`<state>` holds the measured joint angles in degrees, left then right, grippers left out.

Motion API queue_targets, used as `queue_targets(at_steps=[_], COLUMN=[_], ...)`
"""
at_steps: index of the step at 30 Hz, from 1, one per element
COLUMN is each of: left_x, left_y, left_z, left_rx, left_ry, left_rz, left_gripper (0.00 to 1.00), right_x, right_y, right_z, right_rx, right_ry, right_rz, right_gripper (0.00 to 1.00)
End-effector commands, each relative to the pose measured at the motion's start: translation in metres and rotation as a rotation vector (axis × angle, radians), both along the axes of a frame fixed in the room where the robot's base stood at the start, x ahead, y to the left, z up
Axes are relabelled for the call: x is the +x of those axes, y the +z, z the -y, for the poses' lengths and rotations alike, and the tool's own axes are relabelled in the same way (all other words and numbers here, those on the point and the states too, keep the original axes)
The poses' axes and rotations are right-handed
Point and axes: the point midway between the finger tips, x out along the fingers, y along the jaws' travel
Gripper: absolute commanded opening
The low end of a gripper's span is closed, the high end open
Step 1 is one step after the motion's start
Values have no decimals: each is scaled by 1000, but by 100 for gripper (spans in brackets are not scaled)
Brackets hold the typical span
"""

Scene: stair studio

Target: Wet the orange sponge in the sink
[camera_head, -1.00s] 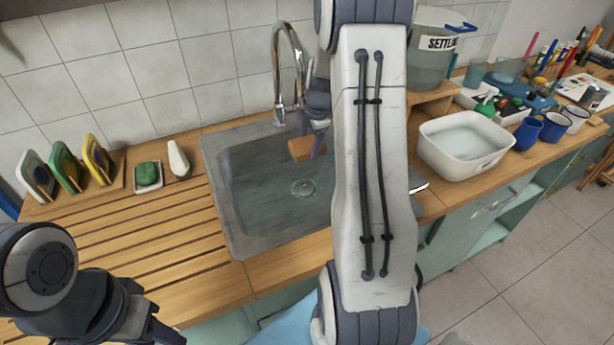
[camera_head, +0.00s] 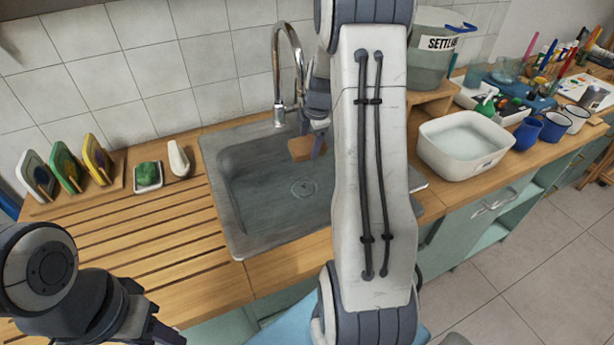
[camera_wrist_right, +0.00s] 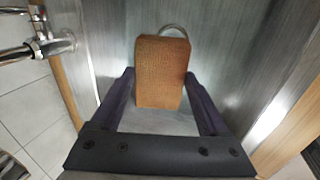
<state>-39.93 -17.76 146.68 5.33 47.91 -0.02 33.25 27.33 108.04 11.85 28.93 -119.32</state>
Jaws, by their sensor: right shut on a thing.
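The orange sponge (camera_head: 301,148) is a brown-orange block held over the grey sink (camera_head: 262,222), below and to the right of the tall chrome faucet (camera_head: 278,75). My right gripper (camera_head: 317,145) is shut on the sponge, partly hidden behind my own arm. In the right wrist view the sponge (camera_wrist_right: 162,72) sits between the two dark fingers (camera_wrist_right: 162,100), with sink walls around it. The faucet also shows at the left of that view (camera_wrist_right: 42,45). No water stream is visible. My left gripper (camera_head: 165,338) is at the lower left, cut by the frame edge.
A slatted wooden drainboard (camera_head: 150,235) lies left of the sink. A green scrubber in a dish (camera_head: 148,176), a white bottle (camera_head: 178,158) and upright coloured pads (camera_head: 98,160) stand behind it. A white basin (camera_head: 465,143) and blue mugs (camera_head: 528,134) stand right of the sink.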

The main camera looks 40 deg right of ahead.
Motion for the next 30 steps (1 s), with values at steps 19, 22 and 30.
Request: queue_targets(at_steps=[19, 22, 30], left_x=[0, 0, 0], left_y=[26, 25, 25], left_z=[0, 0, 0], left_rx=[0, 0, 0], left_ry=[0, 0, 0], left_rz=[0, 0, 0], left_gripper=[45, 45, 45], right_x=[0, 0, 0], right_y=[41, 40, 40], right_z=[0, 0, 0], right_rx=[0, 0, 0], right_ry=[0, 0, 0], right_rz=[0, 0, 0], right_gripper=[34, 34, 34])
